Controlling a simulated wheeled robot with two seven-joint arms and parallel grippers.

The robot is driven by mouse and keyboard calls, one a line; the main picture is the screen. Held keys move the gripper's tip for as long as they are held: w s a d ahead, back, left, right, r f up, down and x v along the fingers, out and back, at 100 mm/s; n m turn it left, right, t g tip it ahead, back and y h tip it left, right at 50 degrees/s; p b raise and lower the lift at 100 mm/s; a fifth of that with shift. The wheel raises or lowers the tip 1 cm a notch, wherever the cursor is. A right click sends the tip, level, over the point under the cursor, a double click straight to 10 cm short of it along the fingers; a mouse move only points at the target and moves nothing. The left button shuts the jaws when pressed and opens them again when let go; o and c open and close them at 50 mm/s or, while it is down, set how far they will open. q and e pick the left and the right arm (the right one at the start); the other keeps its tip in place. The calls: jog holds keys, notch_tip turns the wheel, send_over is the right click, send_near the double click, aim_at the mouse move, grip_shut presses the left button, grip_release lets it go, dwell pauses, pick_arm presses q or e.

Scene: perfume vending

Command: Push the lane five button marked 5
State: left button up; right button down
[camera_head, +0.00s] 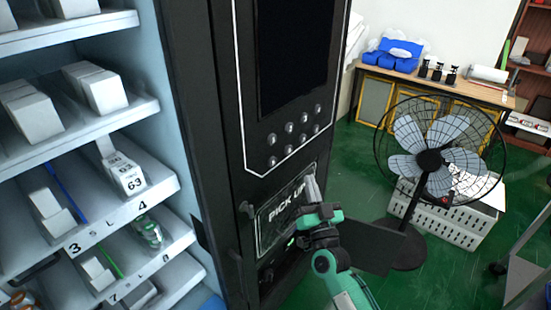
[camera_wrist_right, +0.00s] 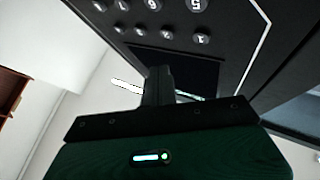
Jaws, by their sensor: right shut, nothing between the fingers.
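The black vending machine front carries a keypad of round silver buttons in two rows, below a dark screen (camera_head: 295,55). The lane five button (camera_head: 272,161) is at the left end of the lower row; its mark is unreadable in the head view. In the right wrist view, the picture is upside down and the button marked 5 (camera_wrist_right: 197,5) is at the top edge, partly cut off. My right gripper (camera_head: 312,188) is shut and empty, in front of the PICK UP panel and below and right of the button, apart from it. My left gripper is out of view.
The PICK UP panel (camera_head: 283,214) lies below the keypad. Shelves of white boxes (camera_head: 105,90) stand at the left. A black fan (camera_head: 430,160) and a white crate (camera_head: 450,225) stand on the green floor at the right. A wooden table (camera_head: 440,85) is behind.

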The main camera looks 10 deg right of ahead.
aim_at(272, 162)
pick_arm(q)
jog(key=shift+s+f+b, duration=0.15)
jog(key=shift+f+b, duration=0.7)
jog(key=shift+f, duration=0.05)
pick_arm(e)
jog(key=w+a, duration=0.5)
jog(key=w, duration=0.2)
jog(key=shift+a, duration=0.25)
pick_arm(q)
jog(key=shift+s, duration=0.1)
pick_arm(e)
jog(key=shift+a, duration=0.1)
dwell(1.2)
jog(key=shift+w+a, duration=0.15)
jog(key=shift+w, duration=0.1)
jog(key=shift+w+a, duration=0.25)
jog(key=shift+w, duration=0.1)
dwell(0.6)
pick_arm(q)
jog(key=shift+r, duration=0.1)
pick_arm(e)
jog(key=shift+s+d, duration=0.1)
jog(key=shift+s, duration=0.05)
pick_arm(q)
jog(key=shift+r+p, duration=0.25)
jog(key=shift+p, duration=0.1)
pick_arm(e)
jog(key=shift+s+d, duration=0.4)
jog(key=shift+s, duration=0.15)
